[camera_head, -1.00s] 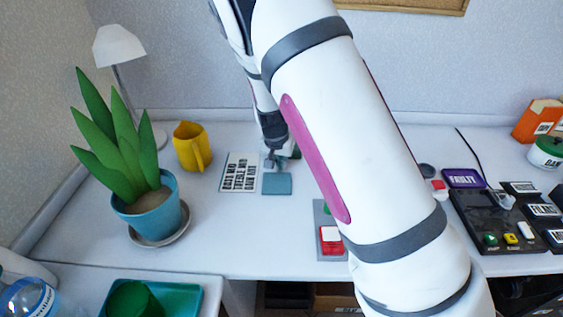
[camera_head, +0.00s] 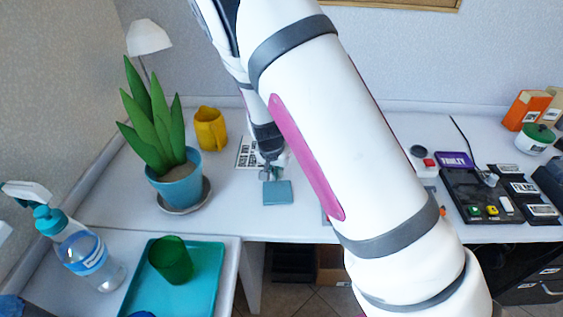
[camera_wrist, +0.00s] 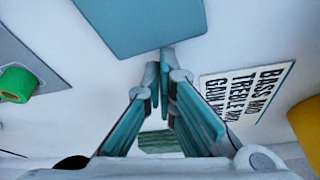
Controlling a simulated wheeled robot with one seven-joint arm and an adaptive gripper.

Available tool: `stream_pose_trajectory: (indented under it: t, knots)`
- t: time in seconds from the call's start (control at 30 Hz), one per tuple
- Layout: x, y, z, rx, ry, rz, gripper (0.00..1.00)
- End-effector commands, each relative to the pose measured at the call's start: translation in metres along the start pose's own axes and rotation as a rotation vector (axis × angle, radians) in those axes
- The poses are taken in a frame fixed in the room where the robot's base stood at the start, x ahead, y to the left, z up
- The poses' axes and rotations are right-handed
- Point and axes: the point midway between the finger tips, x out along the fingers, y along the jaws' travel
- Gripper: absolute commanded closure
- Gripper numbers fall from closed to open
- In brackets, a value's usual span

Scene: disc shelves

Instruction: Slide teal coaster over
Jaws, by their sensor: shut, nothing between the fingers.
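The teal coaster (camera_head: 277,192) is a flat square lying on the white desk, close to its front edge. My gripper (camera_head: 270,172) is low over the desk at the coaster's far side. In the wrist view the coaster (camera_wrist: 135,22) lies just beyond my gripper's fingertips (camera_wrist: 165,58). The tips are at its near edge, close to one corner; I cannot tell whether they touch it. The fingers are shut and hold nothing.
A label card (camera_head: 247,152) lies behind the coaster to the left, with a yellow mug (camera_head: 210,128) beyond it. A potted plant (camera_head: 178,185) stands left. A teal tray (camera_head: 205,275) with a green cup (camera_head: 171,260) is at front left. Bare desk surrounds the coaster.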

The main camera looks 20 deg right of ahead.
Motion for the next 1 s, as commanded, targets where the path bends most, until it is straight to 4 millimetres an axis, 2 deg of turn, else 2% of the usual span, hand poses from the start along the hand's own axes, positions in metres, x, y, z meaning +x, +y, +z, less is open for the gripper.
stream_pose_trajectory:
  t: [0.1, 0.27, 0.73, 1.0]
  knots:
    - [-0.007, 0.001, 0.014, -0.002, -0.001, 0.001, 1.0]
    - [-0.008, 0.001, 0.02, -0.001, -0.001, 0.002, 1.0]
    - [-0.011, 0.002, 0.018, 0.0, 0.0, 0.001, 1.0]
    - [-0.036, 0.01, 0.007, 0.004, 0.001, 0.0, 1.0]
